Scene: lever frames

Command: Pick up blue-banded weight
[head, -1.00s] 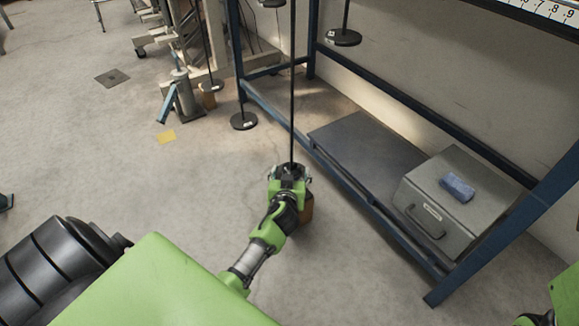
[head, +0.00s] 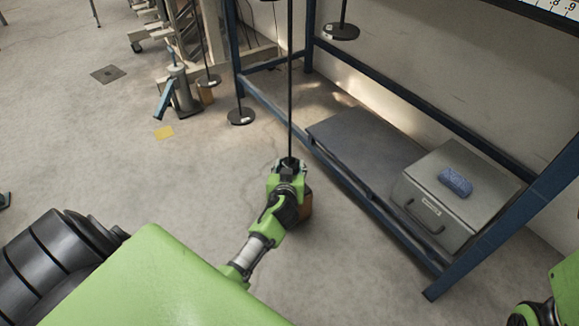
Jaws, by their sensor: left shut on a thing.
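My left gripper (head: 289,163) is low over the floor at the middle of the head view, at the lower end of a long black vertical rod (head: 290,85). Its jaws are shut on a weight there, which the gripper and wrist mostly hide. I cannot make out a blue band on it. A brown object (head: 306,207) shows partly behind my wrist; its full shape is hidden. Part of my right arm shows at the lower right edge, but its gripper is not visible.
Black discs hang on rods at the left (head: 241,116) and at the top (head: 341,31). A blue frame (head: 350,180) stands right of the gripper, around a dark slab (head: 365,150) and a grey box (head: 455,205) with a blue sponge-like block (head: 456,181).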

